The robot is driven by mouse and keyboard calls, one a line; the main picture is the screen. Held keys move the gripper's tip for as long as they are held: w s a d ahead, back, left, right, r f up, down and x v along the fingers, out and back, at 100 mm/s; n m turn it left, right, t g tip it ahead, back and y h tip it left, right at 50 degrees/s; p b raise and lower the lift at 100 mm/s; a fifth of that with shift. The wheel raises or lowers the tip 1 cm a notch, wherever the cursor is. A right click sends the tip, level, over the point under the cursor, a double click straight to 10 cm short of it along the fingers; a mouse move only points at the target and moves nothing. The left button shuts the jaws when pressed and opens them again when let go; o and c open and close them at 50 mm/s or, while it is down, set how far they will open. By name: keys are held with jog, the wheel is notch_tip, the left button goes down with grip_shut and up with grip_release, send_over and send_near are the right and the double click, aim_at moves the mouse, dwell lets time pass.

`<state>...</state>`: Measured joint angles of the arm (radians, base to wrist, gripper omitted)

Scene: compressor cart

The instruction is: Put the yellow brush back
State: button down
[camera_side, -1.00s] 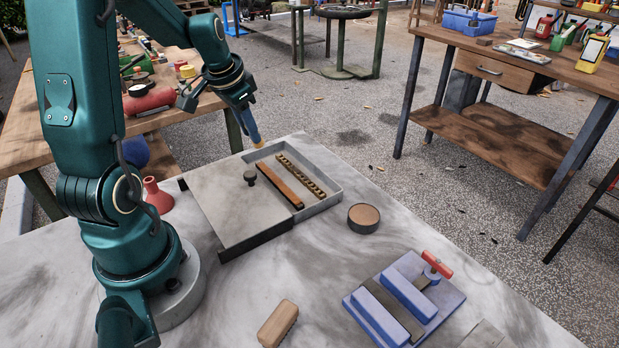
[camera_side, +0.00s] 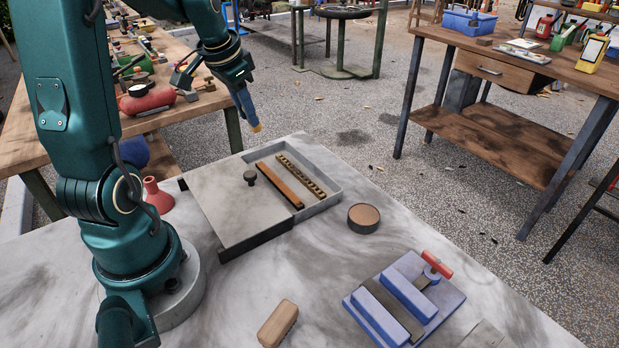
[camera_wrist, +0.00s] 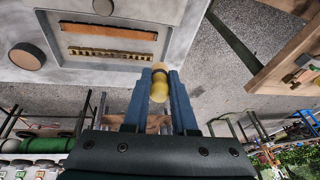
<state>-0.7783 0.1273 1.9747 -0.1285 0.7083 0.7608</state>
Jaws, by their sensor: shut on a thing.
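My gripper (camera_wrist: 158,98) is shut on the yellow brush (camera_wrist: 158,90), a small rounded yellow piece with a tan end between the two blue fingers. In the side view the gripper (camera_side: 247,108) hangs beyond the far corner of a shallow grey box (camera_side: 333,187), apart from it, and the yellow tip of the brush (camera_side: 257,128) shows below the fingers. Most of the brush is hidden by the fingers. The open part of the box holds an orange-brown bar (camera_side: 279,186) and a notched brass-coloured strip (camera_side: 301,176).
A grey lid (camera_side: 232,205) with a dark knob (camera_side: 250,177) covers the box's left part.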

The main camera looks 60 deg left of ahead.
jog(key=shift+s+d+f+m+h, duration=0.15)
jog(key=shift+s+d+m+h, duration=0.2)
jog(key=shift+m, duration=0.35)
jog(key=s+d+r+m+g+h, duration=0.1)
jog(key=s+d+m+g, duration=0.1)
jog(key=s+d+m, duration=0.4)
jog(key=s+d+r+m+g, duration=0.1)
jog(key=d+m, duration=0.4)
jog(key=m, duration=0.4)
jog(key=shift+g, duration=0.3)
jog(key=w+d+f, duration=0.1)
jog(key=d+f, duration=0.1)
jog(key=d, duration=0.1)
jog(key=w+d+f, duration=0.1)
jog(key=d+f, duration=0.1)
jog(key=d, duration=0.2)
jog(key=w+d+f, duration=0.1)
jog(key=d+f, duration=0.2)
jog(key=shift+w+d, duration=0.15)
jog(key=shift+d, duration=0.1)
jog(key=shift+f, duration=2)
jog(key=shift+f, duration=0.15)
jog(key=c, duration=0.7)
grip_release()
